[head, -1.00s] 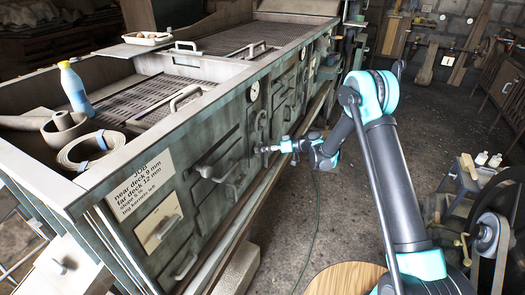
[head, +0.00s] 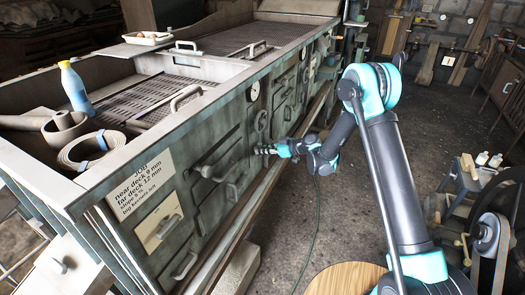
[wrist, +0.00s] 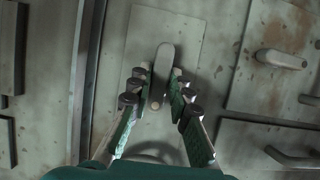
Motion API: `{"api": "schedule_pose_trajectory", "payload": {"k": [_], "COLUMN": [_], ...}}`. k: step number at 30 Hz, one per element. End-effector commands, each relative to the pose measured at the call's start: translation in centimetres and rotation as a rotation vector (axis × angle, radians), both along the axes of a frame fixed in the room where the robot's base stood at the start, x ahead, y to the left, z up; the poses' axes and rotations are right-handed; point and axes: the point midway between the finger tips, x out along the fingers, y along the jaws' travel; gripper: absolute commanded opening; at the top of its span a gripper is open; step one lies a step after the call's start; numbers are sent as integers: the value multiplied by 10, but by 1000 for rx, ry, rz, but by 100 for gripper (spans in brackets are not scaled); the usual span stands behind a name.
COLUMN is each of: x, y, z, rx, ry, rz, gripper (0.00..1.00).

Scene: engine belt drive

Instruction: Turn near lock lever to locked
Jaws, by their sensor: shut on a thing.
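The near lock lever (wrist: 163,65) is a pale, narrow bar with a rounded end on a flat plate of the machine's side. In the wrist view it stands nearly upright, leaning slightly right toward the top. My gripper (wrist: 158,92) has its two fingers on either side of the lever's lower part, shut on it. In the head view my gripper (head: 260,151) is against the machine's green-grey side panel, and its fingers hide most of the lever there.
A larger handle (head: 209,172) juts from the panel left of my gripper. Another rounded handle (wrist: 280,59) is at right in the wrist view. A job label (head: 142,188) is on the panel.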

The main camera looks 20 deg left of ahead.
Motion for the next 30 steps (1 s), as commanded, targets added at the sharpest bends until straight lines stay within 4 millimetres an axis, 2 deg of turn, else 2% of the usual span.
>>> {"api": "schedule_pose_trajectory", "payload": {"k": [8,9,13,23,26,30], "x": [0,0,0,0,0,-1], "y": [-1,-1,0,-2,-10,-32], "z": [0,0,0,1,4,13], "rx": [-1,-1,0,0,0,0], "ry": [0,0,1,1,1,1], "rz": [-1,-1,-1,0,-2,-4], "gripper": [0,22,38,38,38,38]}}
